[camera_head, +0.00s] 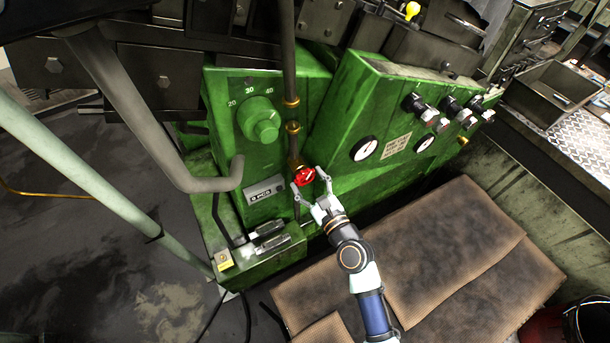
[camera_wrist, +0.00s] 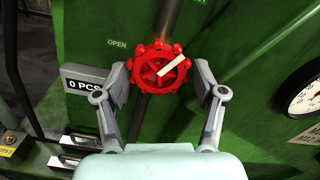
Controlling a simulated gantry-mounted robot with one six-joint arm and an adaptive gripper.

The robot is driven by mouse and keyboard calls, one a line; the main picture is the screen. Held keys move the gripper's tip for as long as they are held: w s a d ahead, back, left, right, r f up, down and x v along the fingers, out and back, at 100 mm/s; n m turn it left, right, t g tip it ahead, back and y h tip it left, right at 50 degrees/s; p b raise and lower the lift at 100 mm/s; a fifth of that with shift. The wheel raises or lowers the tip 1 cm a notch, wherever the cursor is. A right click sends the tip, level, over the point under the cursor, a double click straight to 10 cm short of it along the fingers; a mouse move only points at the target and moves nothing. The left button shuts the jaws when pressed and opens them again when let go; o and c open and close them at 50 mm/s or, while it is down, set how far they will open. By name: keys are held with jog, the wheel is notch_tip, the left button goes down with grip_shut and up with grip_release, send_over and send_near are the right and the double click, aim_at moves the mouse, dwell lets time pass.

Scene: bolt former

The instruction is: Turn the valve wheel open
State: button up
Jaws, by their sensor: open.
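The valve wheel (camera_head: 304,176) is small, red and knobbed, on a vertical pipe at the front of the green machine. In the wrist view the red valve wheel (camera_wrist: 159,69) shows spokes and a pale bar across it, tilted up to the right. An "OPEN" label (camera_wrist: 117,43) is on the green panel at its upper left. My gripper (camera_head: 311,180) is open, with its fingertips on either side of the wheel. In the wrist view my gripper (camera_wrist: 161,76) has its left fingertip close to the rim; whether either finger touches it I cannot tell.
The vertical pipe (camera_head: 289,60) with brass fittings rises above the wheel. A green dial knob (camera_head: 260,119) is at the upper left, and a counter plate (camera_wrist: 84,85) is left of the wheel. A pressure gauge (camera_head: 365,148) is to the right. Brown mats (camera_head: 455,240) cover the floor in front.

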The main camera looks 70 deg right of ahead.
jog(key=shift+x, duration=0.95)
jog(key=c, duration=0.9)
